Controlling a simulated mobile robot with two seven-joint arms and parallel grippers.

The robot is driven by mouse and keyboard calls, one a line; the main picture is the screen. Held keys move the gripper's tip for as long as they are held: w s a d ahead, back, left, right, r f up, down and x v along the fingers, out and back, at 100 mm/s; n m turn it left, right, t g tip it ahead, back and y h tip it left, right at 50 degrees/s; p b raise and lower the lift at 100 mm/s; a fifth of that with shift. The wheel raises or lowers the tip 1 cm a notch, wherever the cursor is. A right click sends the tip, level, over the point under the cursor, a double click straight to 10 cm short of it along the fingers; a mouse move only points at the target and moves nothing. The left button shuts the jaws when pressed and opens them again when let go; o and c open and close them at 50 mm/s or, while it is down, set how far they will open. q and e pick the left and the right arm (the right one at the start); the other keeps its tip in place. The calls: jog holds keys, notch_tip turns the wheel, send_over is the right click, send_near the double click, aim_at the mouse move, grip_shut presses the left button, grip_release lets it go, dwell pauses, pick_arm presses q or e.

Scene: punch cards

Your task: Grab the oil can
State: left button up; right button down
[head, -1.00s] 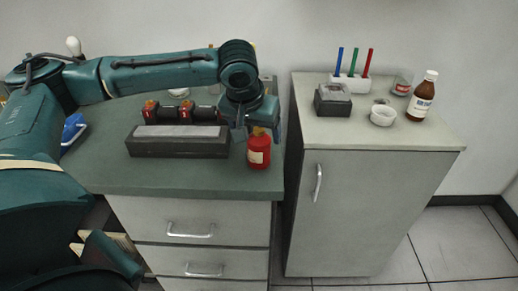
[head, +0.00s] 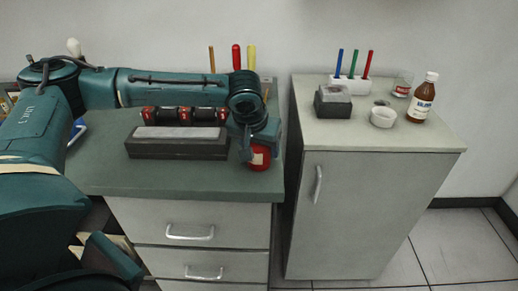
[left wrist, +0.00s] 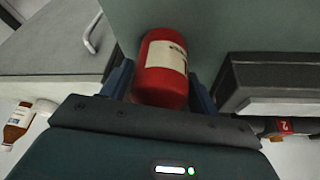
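The oil can, a red can with a cream label (head: 259,161), stands near the front right corner of the green desk top. Its upper part is hidden by my left gripper (head: 261,150) in the head view. The gripper points down over the can, with a finger on either side. In the left wrist view the can (left wrist: 163,62) lies between the two blue fingers, which look open around it; firm contact is not visible. My right gripper is not in view.
A dark block with a grey top (head: 178,143) lies close left of the can, with a red-and-black object (head: 184,115) behind it.

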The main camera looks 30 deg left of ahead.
pick_arm(q)
jog(key=c, duration=0.8)
jog(key=shift+r, duration=0.1)
